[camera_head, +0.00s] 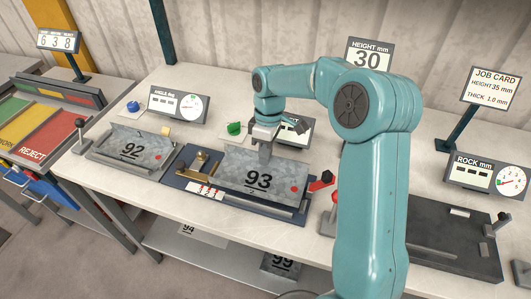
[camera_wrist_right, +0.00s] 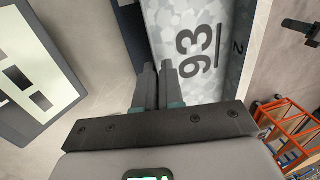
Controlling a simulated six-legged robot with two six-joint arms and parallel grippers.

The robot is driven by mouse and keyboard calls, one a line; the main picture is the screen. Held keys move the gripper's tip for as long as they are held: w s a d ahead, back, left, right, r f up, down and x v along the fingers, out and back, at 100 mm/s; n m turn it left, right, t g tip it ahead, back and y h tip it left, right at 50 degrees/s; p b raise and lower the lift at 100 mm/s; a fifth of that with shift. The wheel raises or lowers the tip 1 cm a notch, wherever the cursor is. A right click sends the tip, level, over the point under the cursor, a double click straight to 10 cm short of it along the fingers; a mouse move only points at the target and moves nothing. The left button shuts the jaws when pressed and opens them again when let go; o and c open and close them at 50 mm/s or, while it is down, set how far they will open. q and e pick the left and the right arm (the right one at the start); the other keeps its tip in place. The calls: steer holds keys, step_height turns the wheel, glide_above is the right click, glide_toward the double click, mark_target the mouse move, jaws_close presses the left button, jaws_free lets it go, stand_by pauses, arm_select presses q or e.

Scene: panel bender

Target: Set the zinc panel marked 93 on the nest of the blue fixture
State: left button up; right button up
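The zinc panel marked 93 (camera_head: 258,181) is a mottled grey sheet with a red dot near its right end. It sits over the dark blue fixture (camera_head: 178,179), tilted with its face to the front; I cannot tell whether it bears fully on the nest. My right gripper (camera_head: 266,152) reaches down from above to the panel's rear upper edge. In the right wrist view its narrow-set fingers (camera_wrist_right: 159,88) straddle the edge of the panel (camera_wrist_right: 195,45) and look closed on it. My left gripper is not in view.
A zinc panel marked 92 (camera_head: 132,149) lies on a grey fixture to the left. A red-handled clamp (camera_head: 321,181) is at the blue fixture's right end, and a brass part (camera_head: 201,162) at its left. A dark fixture (camera_head: 440,232) stands at the right.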

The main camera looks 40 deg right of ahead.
steer(key=o, duration=0.5)
steer(key=shift+r, duration=0.1)
step_height(320, 180, up, 16)
steer(key=w+d+p, duration=0.1)
steer(key=d, duration=0.1)
steer(key=shift+w+d, duration=0.25)
steer(key=shift+d, duration=0.1)
